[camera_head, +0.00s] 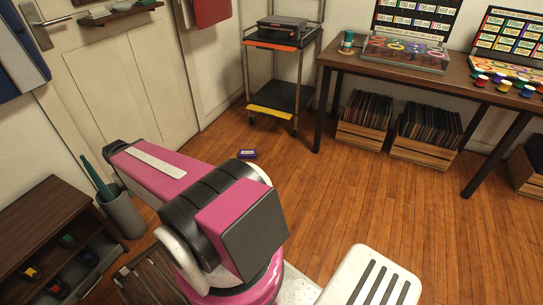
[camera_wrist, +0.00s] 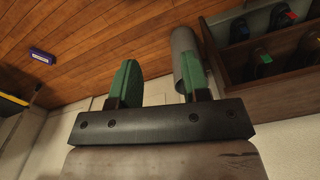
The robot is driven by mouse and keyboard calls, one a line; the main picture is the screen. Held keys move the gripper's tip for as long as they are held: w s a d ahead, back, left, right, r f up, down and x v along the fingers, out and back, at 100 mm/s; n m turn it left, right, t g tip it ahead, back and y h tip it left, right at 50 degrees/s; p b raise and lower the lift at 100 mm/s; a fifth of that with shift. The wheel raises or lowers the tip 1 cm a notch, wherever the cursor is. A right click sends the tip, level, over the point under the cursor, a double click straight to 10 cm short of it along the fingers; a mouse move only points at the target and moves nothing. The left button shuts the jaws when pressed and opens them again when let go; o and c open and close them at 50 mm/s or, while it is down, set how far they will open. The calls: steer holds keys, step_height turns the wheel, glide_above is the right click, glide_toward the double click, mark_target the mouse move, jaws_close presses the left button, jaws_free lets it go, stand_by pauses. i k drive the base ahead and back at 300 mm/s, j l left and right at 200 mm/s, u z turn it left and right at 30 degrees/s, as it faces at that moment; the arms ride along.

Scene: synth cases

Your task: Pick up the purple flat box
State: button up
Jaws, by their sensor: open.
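The purple flat box (camera_head: 247,154) lies on the wooden floor in the head view, just beyond my pink arm and short of the wheeled cart. In the wrist view the purple flat box (camera_wrist: 43,56) shows at the upper left, small and well away from the fingers. My gripper (camera_wrist: 159,85) shows in the wrist view with its two green fingers spread apart and nothing between them. In the head view the fingers are not visible; my arm's pink and black links fill the lower middle.
A wheeled cart (camera_head: 272,97) stands beyond the box. A grey cylindrical bin (camera_head: 122,213) and a dark shelf unit (camera_head: 50,228) with shoes are at left. Wooden crates (camera_head: 363,136) of records sit under a table (camera_head: 455,75) at right. The floor (camera_head: 340,200) between is clear.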

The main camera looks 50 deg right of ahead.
mark_target(243, 154)
steer(key=z, duration=1.55)
steer(key=i+l+z, duration=0.15)
steer(key=i+l, duration=0.25)
steer(key=i+l+z, duration=0.15)
steer(key=i+l, duration=0.25)
steer(key=i, duration=0.15)
